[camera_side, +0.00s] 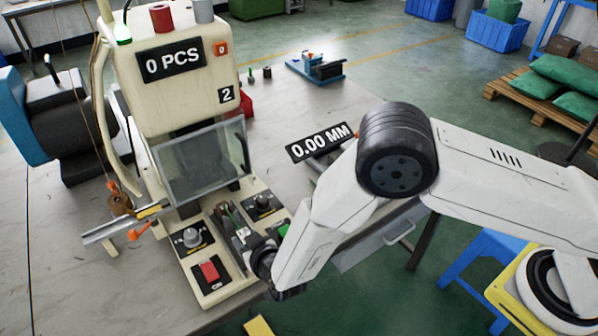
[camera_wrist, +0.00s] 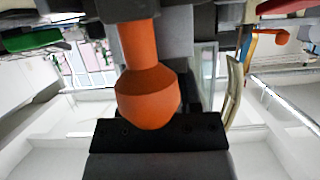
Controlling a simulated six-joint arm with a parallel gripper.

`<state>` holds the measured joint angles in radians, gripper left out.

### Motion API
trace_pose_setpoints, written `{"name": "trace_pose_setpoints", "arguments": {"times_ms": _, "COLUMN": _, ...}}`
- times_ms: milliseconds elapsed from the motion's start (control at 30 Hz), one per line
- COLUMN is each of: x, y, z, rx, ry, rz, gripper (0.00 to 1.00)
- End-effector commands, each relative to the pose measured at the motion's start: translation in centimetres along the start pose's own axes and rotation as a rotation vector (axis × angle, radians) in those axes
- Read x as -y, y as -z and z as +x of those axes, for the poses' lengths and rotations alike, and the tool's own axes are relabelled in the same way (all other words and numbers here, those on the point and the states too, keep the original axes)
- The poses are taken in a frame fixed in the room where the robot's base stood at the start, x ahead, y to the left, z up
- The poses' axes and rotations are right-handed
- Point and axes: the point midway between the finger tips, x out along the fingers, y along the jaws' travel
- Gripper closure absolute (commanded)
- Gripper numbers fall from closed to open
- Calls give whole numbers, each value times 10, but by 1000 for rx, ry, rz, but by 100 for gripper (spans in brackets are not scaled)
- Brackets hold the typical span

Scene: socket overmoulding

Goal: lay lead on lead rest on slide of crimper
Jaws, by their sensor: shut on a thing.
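The crimper (camera_side: 172,75) is a cream machine on the bench with a clear guard (camera_side: 203,160). Its slide (camera_side: 238,238) lies at the front of the base, between the black control panels. My gripper (camera_side: 264,260) is low at the front right of the slide and shut. Its fingertips are partly hidden by my arm in the side view. In the wrist view an orange rounded piece with a narrower neck (camera_wrist: 147,90) fills the middle, close to the camera, in front of a dark bar (camera_wrist: 160,135). I take it for part of the lead. The lead rest cannot be made out.
A red button (camera_side: 209,271) and a grey knob (camera_side: 191,237) sit on the crimper base. An orange-tipped lever (camera_side: 139,231) and metal chute (camera_side: 112,228) stand at its left. A 0.00 MM display (camera_side: 320,143) stands on the bench behind my arm. The bench's front left is clear.

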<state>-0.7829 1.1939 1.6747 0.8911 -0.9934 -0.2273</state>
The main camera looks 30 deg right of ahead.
Motion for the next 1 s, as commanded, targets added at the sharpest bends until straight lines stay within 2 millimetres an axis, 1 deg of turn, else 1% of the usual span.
{"name": "trace_pose_setpoints", "arguments": {"times_ms": 233, "x": 0, "y": -2, "z": 1, "rx": -1, "ry": 0, "rz": 0, "gripper": 100}}
{"name": "trace_pose_setpoints", "arguments": {"times_ms": 267, "x": 0, "y": -3, "z": 1, "rx": -1, "ry": 0, "rz": 0, "gripper": 53}}
{"name": "trace_pose_setpoints", "arguments": {"times_ms": 300, "x": 0, "y": -2, "z": 1, "rx": -1, "ry": 0, "rz": 1, "gripper": 41}}
{"name": "trace_pose_setpoints", "arguments": {"times_ms": 367, "x": 0, "y": -2, "z": 1, "rx": 0, "ry": 0, "rz": 0, "gripper": 22}}
{"name": "trace_pose_setpoints", "arguments": {"times_ms": 833, "x": 0, "y": 0, "z": 0, "rx": 0, "ry": 0, "rz": 0, "gripper": 21}}
{"name": "trace_pose_setpoints", "arguments": {"times_ms": 1000, "x": 1, "y": 1, "z": -10, "rx": -1, "ry": 2, "rz": 0, "gripper": 21}}
